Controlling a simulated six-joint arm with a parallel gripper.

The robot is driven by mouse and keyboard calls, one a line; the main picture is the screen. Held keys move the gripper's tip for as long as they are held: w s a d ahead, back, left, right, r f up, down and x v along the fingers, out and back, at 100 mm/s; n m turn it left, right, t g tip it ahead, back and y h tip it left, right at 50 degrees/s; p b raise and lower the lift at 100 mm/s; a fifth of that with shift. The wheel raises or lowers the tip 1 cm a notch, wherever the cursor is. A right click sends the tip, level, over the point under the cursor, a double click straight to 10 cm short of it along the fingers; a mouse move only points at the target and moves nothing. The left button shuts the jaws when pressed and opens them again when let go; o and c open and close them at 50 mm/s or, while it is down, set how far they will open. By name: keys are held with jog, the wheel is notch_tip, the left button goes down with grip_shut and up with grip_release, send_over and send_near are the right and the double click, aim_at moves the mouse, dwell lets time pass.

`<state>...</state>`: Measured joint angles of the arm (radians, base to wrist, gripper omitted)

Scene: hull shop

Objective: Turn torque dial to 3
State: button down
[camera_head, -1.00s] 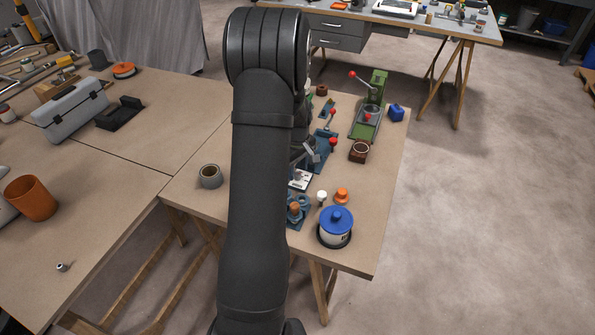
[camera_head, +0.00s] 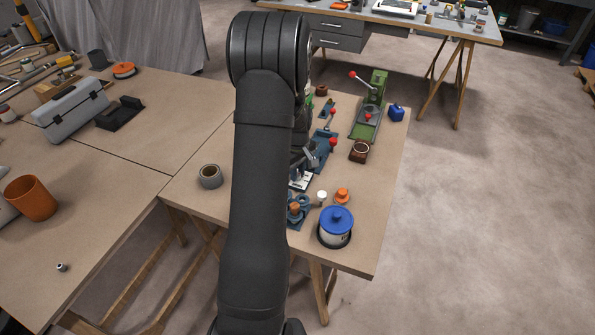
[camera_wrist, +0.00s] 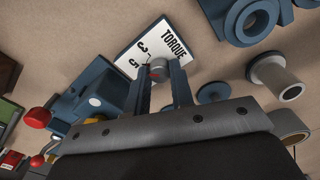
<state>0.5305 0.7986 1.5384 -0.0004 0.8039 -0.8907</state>
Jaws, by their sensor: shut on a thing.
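The white torque plate (camera_wrist: 150,45) lies on the bench in the upper middle of the wrist view, printed with TORQUE and the figures 3 and 5. It also shows in the head view (camera_head: 302,181), partly hidden by my arm. The torque dial (camera_wrist: 157,70), a small grey knob with a reddish part, stands at the plate's lower edge. My gripper (camera_wrist: 158,78) is shut on the dial, one finger on each side. Where the dial's pointer stands, I cannot tell.
A blue fixture (camera_wrist: 95,98) with red knobs stands left of the dial in the wrist view. A blue-lidded jar (camera_head: 336,227), an orange knob (camera_head: 342,195) and a grey ring (camera_head: 210,176) stand on the bench nearby.

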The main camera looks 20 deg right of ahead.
jog(key=shift+m, duration=0.3)
jog(key=m, duration=0.3)
jog(key=shift+m, duration=1.7)
jog(key=c, duration=1.3)
grip_release()
jog(key=shift+o, duration=0.2)
jog(key=shift+r, duration=0.1)
notch_tip(320, 180, up, 17)
